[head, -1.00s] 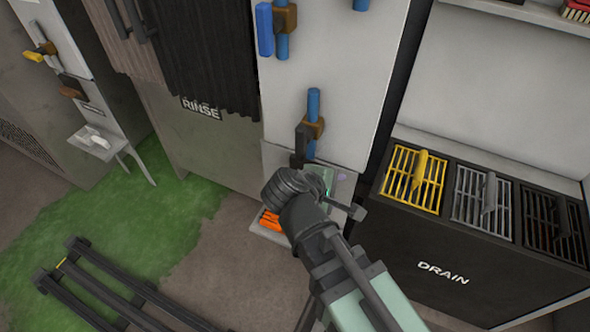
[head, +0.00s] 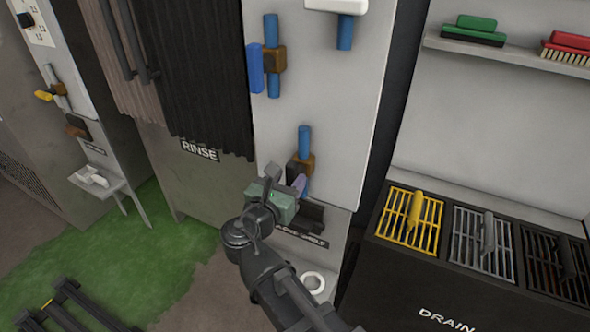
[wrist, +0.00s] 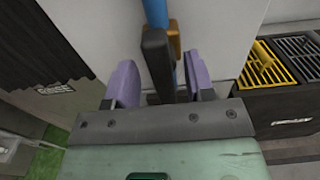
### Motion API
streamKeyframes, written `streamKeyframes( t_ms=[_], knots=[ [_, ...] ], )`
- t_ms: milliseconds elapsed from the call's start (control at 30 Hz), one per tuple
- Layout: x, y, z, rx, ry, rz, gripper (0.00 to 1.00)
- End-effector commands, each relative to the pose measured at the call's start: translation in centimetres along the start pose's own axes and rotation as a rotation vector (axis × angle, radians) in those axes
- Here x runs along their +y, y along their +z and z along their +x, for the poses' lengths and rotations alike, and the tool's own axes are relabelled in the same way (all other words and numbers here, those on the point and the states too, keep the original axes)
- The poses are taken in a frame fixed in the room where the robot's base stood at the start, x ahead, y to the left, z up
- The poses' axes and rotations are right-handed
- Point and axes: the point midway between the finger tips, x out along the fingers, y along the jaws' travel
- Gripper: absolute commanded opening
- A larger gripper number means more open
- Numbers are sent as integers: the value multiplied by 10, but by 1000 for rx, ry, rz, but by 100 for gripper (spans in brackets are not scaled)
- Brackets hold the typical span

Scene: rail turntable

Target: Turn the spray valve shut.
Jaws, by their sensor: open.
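A valve with a black lever (head: 292,172) and a brass-brown body (head: 305,163) sits on a blue pipe (head: 304,139) low on the pale panel. The lever appears upright, roughly in line with the pipe. In the wrist view, the black lever (wrist: 156,55) stands between my two purple fingers, with the brown body (wrist: 174,40) behind it. My gripper (wrist: 160,84) is open, one finger on each side, with a visible gap to each. In the head view, my gripper (head: 290,188) is just below the lever and partly hides it. No label reading "spray" is legible.
A blue-handled valve (head: 255,68) is higher on the panel; a yellow-handled one (head: 43,95) is far left. A dark curtain (head: 200,75) hangs left. The drain counter (head: 400,265) with grates stands right. A white ring (head: 313,282) lies on a low ledge.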

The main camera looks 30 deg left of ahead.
Motion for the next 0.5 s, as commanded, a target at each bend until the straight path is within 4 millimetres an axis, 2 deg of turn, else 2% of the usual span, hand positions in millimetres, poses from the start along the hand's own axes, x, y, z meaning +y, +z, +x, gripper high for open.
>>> streamKeyframes(
  t_ms=[100, 200, 467, 500],
  knots=[
    [1, 0, 24, 0, -3, 1, 49],
    [0, 0, 34, 0, -1, 1, 49],
    [0, 0, 38, 1, -1, 1, 49],
    [0, 0, 38, 1, -1, 1, 46]
  ],
)
